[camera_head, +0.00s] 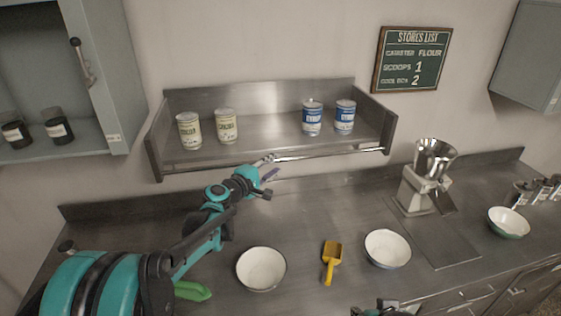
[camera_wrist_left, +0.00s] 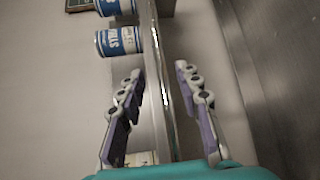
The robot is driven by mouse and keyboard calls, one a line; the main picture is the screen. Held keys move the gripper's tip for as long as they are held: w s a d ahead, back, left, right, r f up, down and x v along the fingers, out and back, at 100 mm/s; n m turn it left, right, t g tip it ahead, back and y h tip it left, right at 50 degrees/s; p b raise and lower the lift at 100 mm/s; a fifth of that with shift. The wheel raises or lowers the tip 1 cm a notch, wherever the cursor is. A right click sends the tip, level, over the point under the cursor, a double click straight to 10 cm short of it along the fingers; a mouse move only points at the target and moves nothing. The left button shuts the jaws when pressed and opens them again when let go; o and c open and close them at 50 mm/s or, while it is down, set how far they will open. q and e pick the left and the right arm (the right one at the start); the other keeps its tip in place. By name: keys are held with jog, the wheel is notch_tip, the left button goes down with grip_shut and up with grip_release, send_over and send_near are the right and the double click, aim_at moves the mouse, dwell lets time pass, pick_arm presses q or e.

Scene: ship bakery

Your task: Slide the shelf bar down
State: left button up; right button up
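The shelf bar (camera_head: 335,154) is a thin metal rod along the front of the steel wall shelf (camera_head: 265,128), in front of the cans. My left gripper (camera_head: 268,176) is at the bar, left of its middle. In the left wrist view the bar (camera_wrist_left: 163,75) runs lengthwise between the two spread fingers of my left gripper (camera_wrist_left: 160,72), with gaps on both sides. The gripper is open there, and I cannot tell whether a finger touches the bar. My right gripper (camera_head: 385,309) shows only in part at the bottom edge of the head view.
Two pale-labelled cans (camera_head: 227,126) and two blue cans (camera_head: 312,118) stand on the shelf. Below on the counter are a white bowl (camera_head: 261,268), a yellow scoop (camera_head: 331,258), another bowl (camera_head: 388,249) and a grinder (camera_head: 428,182). An open cabinet (camera_head: 108,80) hangs at left.

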pick_arm(q)
jog(key=v, duration=0.6)
jog(key=shift+s, duration=0.2)
jog(key=s+f+m+g+y+b, duration=0.4)
jog(key=s+f+m+b, duration=0.6)
jog(key=s+f, duration=0.85)
jog(key=s+a+f+m+g+y+b, duration=0.1)
jog(key=s+a+f+m+y+b, duration=0.1)
jog(key=s+a+f+b, duration=0.4)
jog(key=s+a+f+m+g+y+b, duration=0.15)
jog(key=s+f+b, duration=0.25)
jog(key=s+f, duration=0.5)
notch_tip(320, 180, down, 11)
jog(key=b, duration=1.1)
jog(key=shift+s+y, duration=0.3)
jog(key=shift+y, duration=0.15)
